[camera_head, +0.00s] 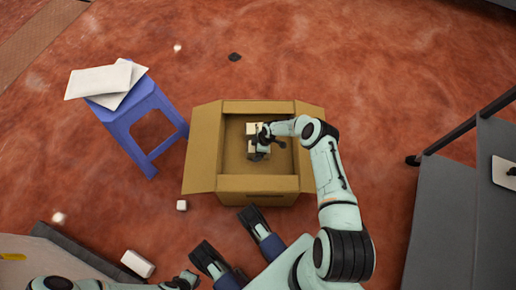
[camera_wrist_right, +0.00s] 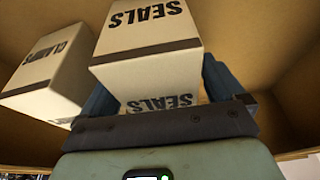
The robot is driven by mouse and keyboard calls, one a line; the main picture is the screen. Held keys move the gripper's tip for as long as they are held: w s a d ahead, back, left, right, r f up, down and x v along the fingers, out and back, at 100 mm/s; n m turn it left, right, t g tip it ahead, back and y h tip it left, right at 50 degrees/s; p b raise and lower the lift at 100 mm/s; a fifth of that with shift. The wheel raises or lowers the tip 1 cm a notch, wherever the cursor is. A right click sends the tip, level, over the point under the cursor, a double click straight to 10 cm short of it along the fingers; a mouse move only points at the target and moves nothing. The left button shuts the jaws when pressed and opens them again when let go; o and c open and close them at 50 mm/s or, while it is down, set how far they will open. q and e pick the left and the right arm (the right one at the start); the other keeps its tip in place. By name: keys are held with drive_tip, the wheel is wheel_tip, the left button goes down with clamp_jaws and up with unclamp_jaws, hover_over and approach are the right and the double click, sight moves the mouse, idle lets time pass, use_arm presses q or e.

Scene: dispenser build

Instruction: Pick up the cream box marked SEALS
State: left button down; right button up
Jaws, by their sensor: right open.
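The cream box marked SEALS (camera_wrist_right: 150,42) fills the upper middle of the right wrist view, with a dark band along its edge. SEALS lettering shows again lower down, between the fingers. My right gripper (camera_wrist_right: 160,85) is open, with one blue-grey finger on each side of the box; I cannot tell whether they touch it. In the head view, the right gripper (camera_head: 262,138) is inside the open cardboard carton (camera_head: 205,148), over small cream boxes that it partly hides. My left gripper (camera_head: 184,280) is at the bottom left, outside the carton, its jaws unclear.
A cream box marked CLAMPS (camera_wrist_right: 48,78) stands close to the left of the SEALS box. The carton walls surround the gripper. A blue stool (camera_head: 140,118) with white sheets stands left. A small white cube (camera_head: 182,205) lies on the floor. A grey bench (camera_head: 465,200) is at right.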

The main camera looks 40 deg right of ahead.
drive_tip(key=shift+f+b, duration=0.25)
drive_tip(key=shift+b, duration=0.3)
drive_tip(key=c, duration=1.2)
